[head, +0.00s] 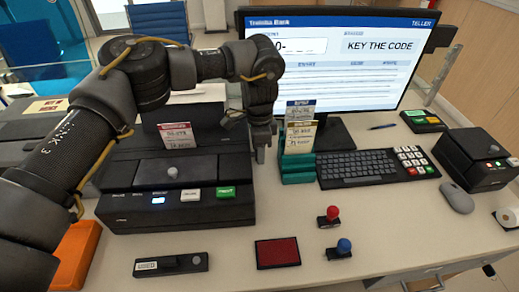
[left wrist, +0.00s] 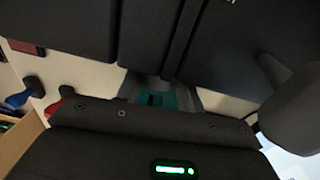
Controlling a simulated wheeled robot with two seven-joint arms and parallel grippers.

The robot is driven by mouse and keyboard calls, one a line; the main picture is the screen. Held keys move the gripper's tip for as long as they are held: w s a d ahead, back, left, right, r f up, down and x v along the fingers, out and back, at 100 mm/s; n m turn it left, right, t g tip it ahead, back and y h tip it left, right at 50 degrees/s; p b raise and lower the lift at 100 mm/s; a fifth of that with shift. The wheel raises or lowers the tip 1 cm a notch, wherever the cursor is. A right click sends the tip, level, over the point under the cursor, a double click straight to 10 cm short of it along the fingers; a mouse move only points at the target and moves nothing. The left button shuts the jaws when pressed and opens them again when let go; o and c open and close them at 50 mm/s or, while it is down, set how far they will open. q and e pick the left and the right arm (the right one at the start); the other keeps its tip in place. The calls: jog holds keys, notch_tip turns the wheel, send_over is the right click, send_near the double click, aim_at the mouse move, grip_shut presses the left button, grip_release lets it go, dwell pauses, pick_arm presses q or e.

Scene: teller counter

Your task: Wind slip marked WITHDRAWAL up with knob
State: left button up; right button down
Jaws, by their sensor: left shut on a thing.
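A white slip with a red header (head: 177,136) stands up out of the slot of the black printer (head: 125,206); its header is too small to read surely. My left gripper (head: 262,152) points down at the printer's right side and is shut. In the left wrist view, a grey rounded piece (left wrist: 152,83), seemingly the side knob, sits between its fingers; the head view hides it behind the gripper. Another grey knob (head: 172,172) is on the printer's front top. My right gripper is not in view.
A teal holder (head: 298,177) with a blue-headed slip (head: 300,108) and a yellow-headed slip (head: 299,135) stands just right of my gripper. Keyboard (head: 357,166), monitor (head: 350,60), red pad (head: 278,253), red-knobbed stamp (head: 331,215) and blue-knobbed stamp (head: 342,247) are nearby.

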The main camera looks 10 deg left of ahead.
pick_arm(q)
jog(key=shift+s+f+t+b, duration=0.2)
jog(key=shift+t+b, duration=0.2)
jog(key=shift+t, duration=0.5)
jog(key=shift+s+r+t+y, duration=0.15)
jog(key=shift+t+y, duration=0.25)
jog(key=shift+t, duration=0.6)
jog(key=shift+d+t, duration=0.1)
jog(key=shift+t, duration=0.6)
jog(key=o, duration=1)
jog(key=shift+r, duration=0.1)
jog(key=v, duration=1)
jog(key=shift+s+d+r, duration=0.1)
jog(key=shift+s+r, duration=0.05)
jog(key=shift+r, duration=0.1)
